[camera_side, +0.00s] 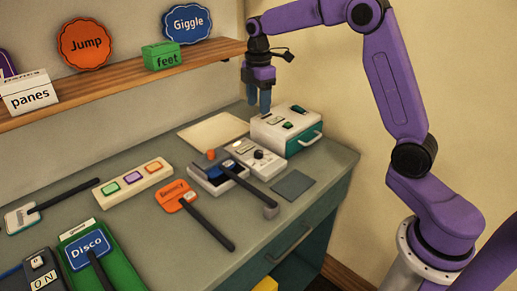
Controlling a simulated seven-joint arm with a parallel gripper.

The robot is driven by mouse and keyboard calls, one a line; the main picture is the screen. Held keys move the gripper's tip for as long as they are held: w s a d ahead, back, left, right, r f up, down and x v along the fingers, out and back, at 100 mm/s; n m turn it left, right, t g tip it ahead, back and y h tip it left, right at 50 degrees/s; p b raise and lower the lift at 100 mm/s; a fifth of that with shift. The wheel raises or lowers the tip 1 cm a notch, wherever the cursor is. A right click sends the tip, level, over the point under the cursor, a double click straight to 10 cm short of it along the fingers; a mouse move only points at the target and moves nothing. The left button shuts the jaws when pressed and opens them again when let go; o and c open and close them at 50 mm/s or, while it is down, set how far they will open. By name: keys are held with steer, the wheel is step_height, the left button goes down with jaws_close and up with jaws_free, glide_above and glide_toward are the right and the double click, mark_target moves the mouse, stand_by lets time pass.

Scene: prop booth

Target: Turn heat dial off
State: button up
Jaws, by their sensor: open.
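A small dark round knob (258,154) sits on a low white panel (266,168) on the desk, right of centre. Its label and setting are too small to read, so I cannot tell for sure that it is the heat dial. My gripper (264,110) is open and points down, behind and above the panel, near the left back corner of a white and green box. No object shows between its fingers. The knob is not covered by the gripper and looks clear of it.
The white and green box (300,143) with a handle stands right of the panel. A lever (248,189) sticks out over the desk in front. Orange paddle (177,196), coloured button strip (133,182) and blue Disco sign (88,249) lie left. A wooden shelf (120,82) runs above.

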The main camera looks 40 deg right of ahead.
mark_target(258, 152)
step_height(258, 152, down, 17)
steer(key=shift+r, duration=0.2)
stand_by(0.3)
steer(key=c, duration=1.1)
